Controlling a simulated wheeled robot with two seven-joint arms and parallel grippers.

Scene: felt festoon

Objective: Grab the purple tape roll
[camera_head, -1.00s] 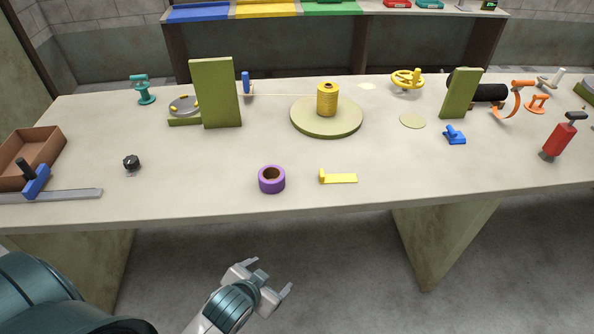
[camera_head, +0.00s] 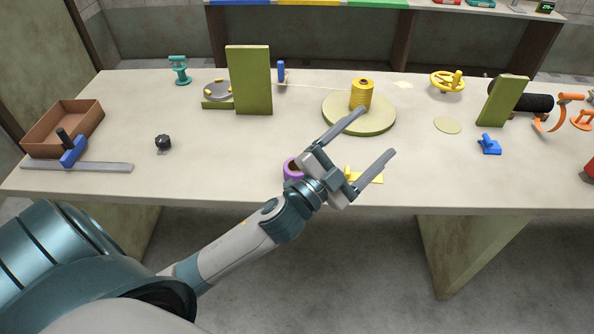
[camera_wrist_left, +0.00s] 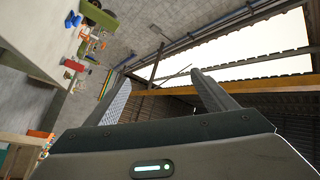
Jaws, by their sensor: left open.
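The purple tape roll (camera_head: 291,169) lies near the front edge of the table in the head view. It is partly hidden behind my left wrist and gripper. My left gripper (camera_head: 371,139) is open and empty, with its fingers spread up and to the right of the roll. In the left wrist view its two fingers (camera_wrist_left: 166,98) stand apart with nothing between them, and the roll does not show there. My right gripper is not in view.
A yellow bracket (camera_head: 370,178) lies just right of the roll, partly behind my gripper. A yellow spool (camera_head: 361,94) stands on a round green base (camera_head: 335,115) behind. A black knob (camera_head: 163,142) and a brown tray (camera_head: 82,119) are at left. The table between knob and roll is clear.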

